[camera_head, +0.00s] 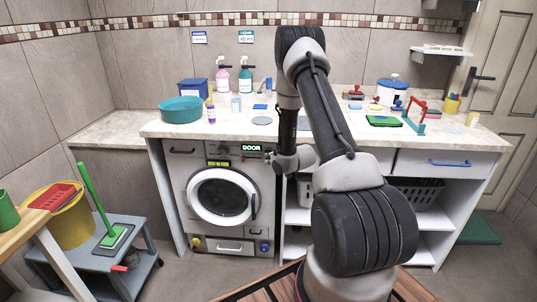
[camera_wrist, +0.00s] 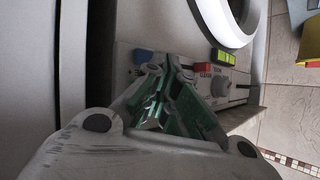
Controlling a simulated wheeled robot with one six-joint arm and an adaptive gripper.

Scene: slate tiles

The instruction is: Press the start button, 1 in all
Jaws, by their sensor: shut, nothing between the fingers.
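The white-fronted washing machine (camera_head: 184,198) stands under the counter with its round door (camera_head: 222,197) shut. Its upper panel carries a green-yellow strip (camera_head: 219,163) and a "DOOR" label (camera_head: 251,148). My gripper (camera_head: 270,157) is shut and empty at the right end of this panel. In the wrist view the gripper (camera_wrist: 165,72) is close to the machine front; I cannot tell whether it touches. I cannot tell which is the start button.
The counter (camera_head: 330,124) above holds a teal basin (camera_head: 181,109), bottles and other items. Open shelves with baskets (camera_head: 420,193) are to the right. A grey cart (camera_head: 112,265) with a green-handled brush (camera_head: 97,200) and a yellow bucket (camera_head: 68,222) stands at left. Floor before the machine is clear.

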